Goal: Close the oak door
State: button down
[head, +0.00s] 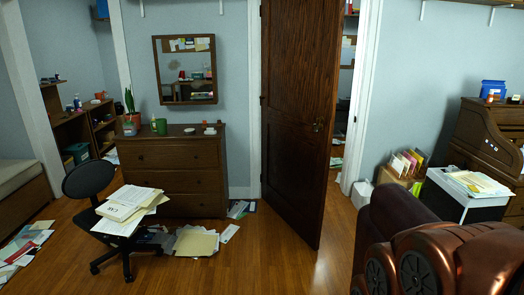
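The oak door (293,120) is a tall dark brown panelled door in the middle of the head view. It stands open, swung into the room from its left side, with a gap to the right jamb of the doorway (363,90). A small handle (318,125) shows near its right edge. My arm shows large and dark red-brown at the lower right, in front of the door and to its right. It is apart from the door in the picture. My gripper cannot be made out.
A dresser (172,170) stands left of the door. An office chair (90,180) holds papers, and more papers (197,242) lie on the floor. A white-and-black bin (462,194) and a desk (492,140) stand at right. Bare wood floor (260,262) lies before the door.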

aim_at(301, 40)
jog(key=u, duration=0.1)
jog(key=i, duration=1.65)
jog(key=u, duration=0.25)
jog(key=i, duration=1.7)
jog(key=u, duration=0.05)
